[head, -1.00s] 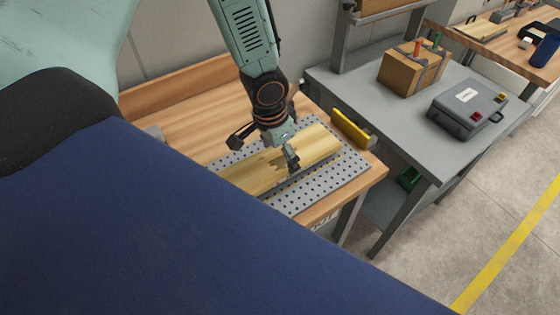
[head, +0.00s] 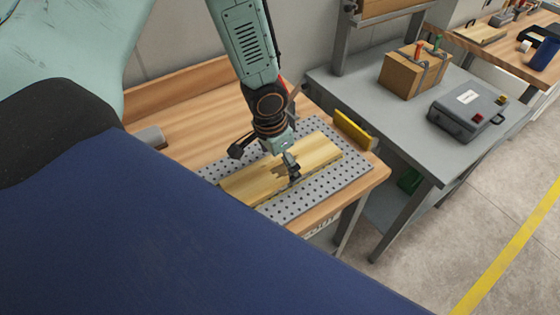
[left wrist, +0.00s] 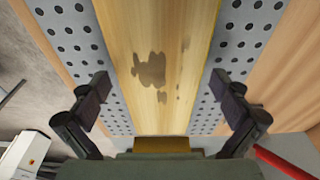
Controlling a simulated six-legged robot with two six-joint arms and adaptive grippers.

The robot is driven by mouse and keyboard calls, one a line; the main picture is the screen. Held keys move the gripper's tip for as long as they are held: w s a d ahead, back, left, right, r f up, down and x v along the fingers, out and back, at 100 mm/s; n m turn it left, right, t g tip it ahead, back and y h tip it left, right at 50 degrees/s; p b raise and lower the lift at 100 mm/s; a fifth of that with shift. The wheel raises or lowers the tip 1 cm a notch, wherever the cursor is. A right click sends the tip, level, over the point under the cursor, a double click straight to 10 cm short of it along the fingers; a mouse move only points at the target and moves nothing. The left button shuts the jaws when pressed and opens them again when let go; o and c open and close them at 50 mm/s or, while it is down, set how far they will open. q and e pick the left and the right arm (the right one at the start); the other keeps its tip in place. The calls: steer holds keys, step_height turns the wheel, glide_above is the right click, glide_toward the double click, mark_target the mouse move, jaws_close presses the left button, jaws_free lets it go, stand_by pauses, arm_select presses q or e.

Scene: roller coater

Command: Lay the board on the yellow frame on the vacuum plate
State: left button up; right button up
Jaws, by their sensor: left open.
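The pale wooden board (head: 318,150) lies lengthwise over the grey perforated vacuum plate (head: 345,178), with rows of holes bare on both sides. In the left wrist view the board (left wrist: 190,60) runs up the middle, with dark patches on its face. My left gripper (head: 285,170) is above the board. In the left wrist view its two fingers (left wrist: 165,100) are wide apart, over the plate on either side of the board, with gaps to its edges. My right gripper is out of view.
Bare wooden bench top (head: 190,110) lies behind the plate.

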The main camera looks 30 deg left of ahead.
mark_target(274, 170)
arm_select(q)
steer(key=shift+w+r, duration=0.1)
steer(key=shift+r, duration=0.05)
step_height(274, 170, up, 12)
steer(key=s+p, duration=0.1)
steer(key=shift+s+a, duration=0.25)
steer(key=shift+s, duration=0.15)
steer(key=shift+a, duration=0.1)
steer(key=shift+w+p, duration=0.15)
steer(key=shift+p, duration=0.15)
